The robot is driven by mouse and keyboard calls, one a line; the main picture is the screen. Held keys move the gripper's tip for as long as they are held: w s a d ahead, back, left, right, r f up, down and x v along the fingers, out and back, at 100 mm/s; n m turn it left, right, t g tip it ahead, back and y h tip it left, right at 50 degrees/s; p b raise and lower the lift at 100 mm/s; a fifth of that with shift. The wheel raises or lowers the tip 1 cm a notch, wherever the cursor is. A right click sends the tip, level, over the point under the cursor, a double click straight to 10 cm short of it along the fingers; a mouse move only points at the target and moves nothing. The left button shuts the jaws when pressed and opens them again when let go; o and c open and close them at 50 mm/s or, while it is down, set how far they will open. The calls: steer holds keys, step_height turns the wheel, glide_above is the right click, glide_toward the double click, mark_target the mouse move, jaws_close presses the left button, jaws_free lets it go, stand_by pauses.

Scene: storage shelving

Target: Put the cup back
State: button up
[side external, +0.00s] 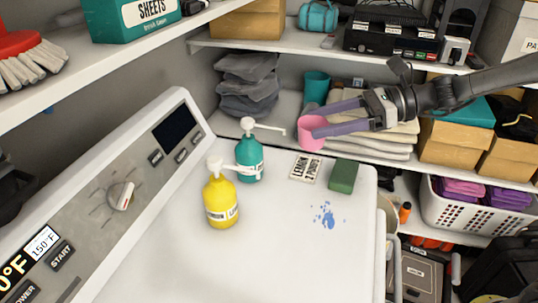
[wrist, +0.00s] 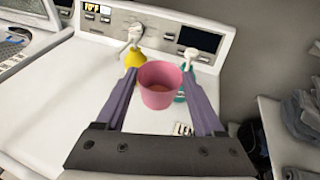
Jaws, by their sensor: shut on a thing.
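A pink cup (side external: 311,136) is held upright in the air by my gripper (side external: 313,121), above the far end of the white machine top. The two long purple fingers are shut on the cup, one on each side. In the wrist view the pink cup (wrist: 160,97) sits between the fingertips, its open mouth facing up, and it looks empty. A teal cup (side external: 316,86) stands on the middle shelf behind, just beyond the fingers.
Teal (side external: 249,158) and yellow (side external: 221,203) pump bottles stand on the machine top (side external: 275,255). A white label card (side external: 305,168), green block (side external: 343,176) and blue spill (side external: 325,215) are near its far end. Folded grey cloths (side external: 247,85) and cream cloths (side external: 385,138) flank the shelf area.

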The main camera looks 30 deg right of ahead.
steer(key=shift+m+t+h, duration=0.3)
steer(key=shift+m+t, duration=0.3)
steer(key=w+f, duration=0.3)
steer(key=w, duration=0.2)
steer(key=w+f, duration=0.4)
steer(key=w, duration=0.2)
steer(key=w+f, duration=0.4)
steer(key=w, duration=0.2)
steer(key=shift+w+a, duration=0.15)
steer(key=shift+w, duration=0.1)
steer(key=shift+w+f, duration=0.2)
steer(key=shift+f, duration=1.5)
steer(key=shift+f, duration=0.1)
steer(key=o, duration=1.5)
